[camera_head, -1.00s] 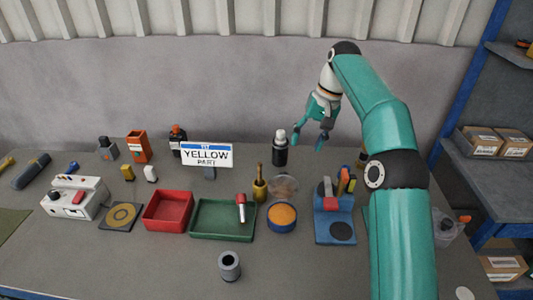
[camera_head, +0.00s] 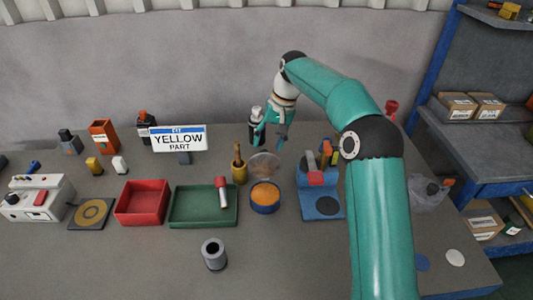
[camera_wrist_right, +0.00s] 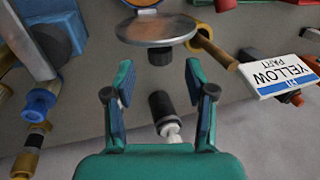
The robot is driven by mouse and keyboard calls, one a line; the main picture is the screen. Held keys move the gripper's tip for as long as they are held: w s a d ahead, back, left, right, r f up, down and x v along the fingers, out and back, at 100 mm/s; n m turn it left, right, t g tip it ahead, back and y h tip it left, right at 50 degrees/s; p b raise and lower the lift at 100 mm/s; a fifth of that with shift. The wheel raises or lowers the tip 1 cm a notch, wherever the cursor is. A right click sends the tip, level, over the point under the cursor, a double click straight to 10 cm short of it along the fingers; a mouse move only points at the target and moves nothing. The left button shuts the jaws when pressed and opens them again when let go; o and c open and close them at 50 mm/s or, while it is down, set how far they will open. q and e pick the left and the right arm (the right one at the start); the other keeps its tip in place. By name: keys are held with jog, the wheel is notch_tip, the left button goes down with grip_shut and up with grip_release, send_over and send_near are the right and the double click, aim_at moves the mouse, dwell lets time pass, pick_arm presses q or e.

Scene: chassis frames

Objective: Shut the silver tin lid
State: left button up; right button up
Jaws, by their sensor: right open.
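The round blue tin (camera_head: 264,207) stands open on the bench with orange contents showing. Its silver lid (camera_head: 265,163) stands raised at the tin's back edge. In the right wrist view the lid (camera_wrist_right: 157,30) is a shiny disc near the top centre, with a dark knob-like part (camera_wrist_right: 160,56) below it. My right gripper (camera_head: 271,140) is behind and above the lid, beside the dark bottle. In the right wrist view its two fingers (camera_wrist_right: 160,72) are apart, with the lid and dark part ahead of them; they appear not to touch it. My left gripper is out of view.
A dark bottle (camera_head: 256,128) stands close behind the lid. A green tray (camera_head: 190,214) lies left. The bench in front of the tin is clear.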

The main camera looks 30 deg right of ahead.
aim_at(266, 151)
jog(key=shift+x, duration=2)
jog(key=shift+s, duration=0.1)
grip_shut()
jog(key=shift+d, duration=0.15)
